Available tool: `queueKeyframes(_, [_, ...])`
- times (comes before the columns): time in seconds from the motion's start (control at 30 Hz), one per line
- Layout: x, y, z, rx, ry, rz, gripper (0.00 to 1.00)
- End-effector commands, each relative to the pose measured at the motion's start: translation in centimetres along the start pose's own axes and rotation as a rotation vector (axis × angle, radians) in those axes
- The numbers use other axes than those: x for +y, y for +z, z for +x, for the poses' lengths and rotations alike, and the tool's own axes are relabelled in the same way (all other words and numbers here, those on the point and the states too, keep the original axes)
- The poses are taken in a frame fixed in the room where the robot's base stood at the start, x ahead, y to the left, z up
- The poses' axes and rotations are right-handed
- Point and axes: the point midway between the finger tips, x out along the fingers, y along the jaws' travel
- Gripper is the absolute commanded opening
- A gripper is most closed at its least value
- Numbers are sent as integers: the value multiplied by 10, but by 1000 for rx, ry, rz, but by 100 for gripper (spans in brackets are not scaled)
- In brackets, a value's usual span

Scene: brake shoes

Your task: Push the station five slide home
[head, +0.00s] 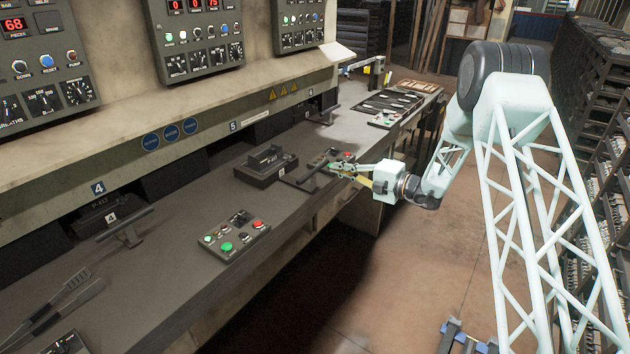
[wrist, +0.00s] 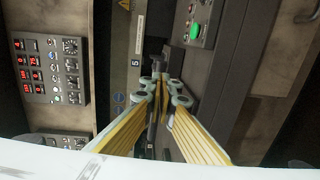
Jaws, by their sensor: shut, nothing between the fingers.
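The station five slide (head: 262,171) is a dark block with a raised fixture, out on the bench in front of the opening by the blue 5 label (head: 232,126). Its bar handle (head: 311,176) stands at its near right side. My gripper (head: 332,168) is shut and empty, its fingertips at or very close to the handle; I cannot tell whether they touch. In the wrist view my gripper (wrist: 158,84) points toward the dark slide area beside the 5 label (wrist: 135,62). The fingers hide much of the handle there.
A button box (head: 236,237) with green and red buttons sits on the bench left of the slide. Another control box (head: 387,119) and a tray (head: 390,103) lie farther right. Station four's handle (head: 122,236) is at left. The press face overhangs the bench's rear.

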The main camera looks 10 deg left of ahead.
Motion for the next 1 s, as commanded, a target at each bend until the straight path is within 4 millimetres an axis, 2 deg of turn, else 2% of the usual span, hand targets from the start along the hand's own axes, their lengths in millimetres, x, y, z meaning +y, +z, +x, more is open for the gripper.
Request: queueKeyframes(1.0, [3,0,25,0,0,0,0])
